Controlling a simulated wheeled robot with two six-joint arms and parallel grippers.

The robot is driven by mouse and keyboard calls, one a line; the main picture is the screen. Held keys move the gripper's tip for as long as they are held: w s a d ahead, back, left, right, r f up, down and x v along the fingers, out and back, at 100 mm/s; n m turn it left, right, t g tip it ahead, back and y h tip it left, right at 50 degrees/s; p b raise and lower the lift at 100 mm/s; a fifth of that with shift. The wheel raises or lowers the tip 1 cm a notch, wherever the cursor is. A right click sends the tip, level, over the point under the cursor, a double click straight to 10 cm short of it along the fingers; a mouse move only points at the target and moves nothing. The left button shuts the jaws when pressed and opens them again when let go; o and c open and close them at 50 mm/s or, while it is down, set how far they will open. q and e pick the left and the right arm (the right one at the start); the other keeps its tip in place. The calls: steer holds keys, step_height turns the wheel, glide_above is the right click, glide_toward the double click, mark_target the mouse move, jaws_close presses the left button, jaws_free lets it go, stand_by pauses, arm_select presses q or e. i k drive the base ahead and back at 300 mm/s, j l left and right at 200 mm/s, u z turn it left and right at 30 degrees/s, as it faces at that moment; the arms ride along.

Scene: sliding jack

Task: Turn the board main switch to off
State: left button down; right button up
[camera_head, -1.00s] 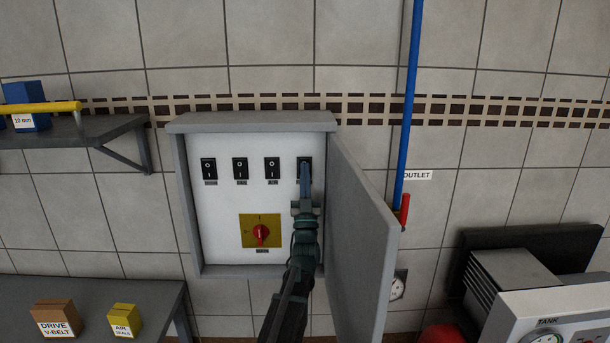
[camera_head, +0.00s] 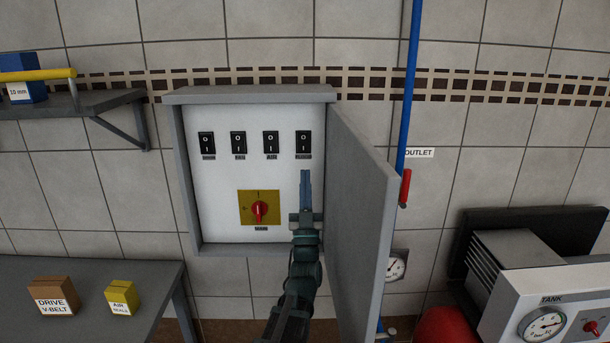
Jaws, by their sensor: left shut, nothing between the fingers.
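The grey electrical board (camera_head: 222,180) hangs on the tiled wall with its door (camera_head: 362,215) swung open to the right. The main switch (camera_head: 259,211) is a red rotary knob on a yellow plate, low in the board. Its knob stands roughly upright. A row of several black rocker switches (camera_head: 270,142) runs above it. My left gripper (camera_head: 306,174) is shut and empty, pointing up in front of the board's right part, below the rightmost rocker and right of the main switch. My right gripper is out of view.
The open door stands close to the right of my left arm. A blue pipe (camera_head: 409,90) with a red lever (camera_head: 405,187) runs down the wall. A shelf (camera_head: 95,103) and a bench (camera_head: 150,275) with boxes are at left. A tank unit (camera_head: 540,300) is at lower right.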

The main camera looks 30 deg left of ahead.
mark_target(259, 208)
steer(key=k+j, duration=0.2)
steer(key=k, duration=0.3)
steer(key=k+j, duration=0.15)
steer(key=k, duration=0.3)
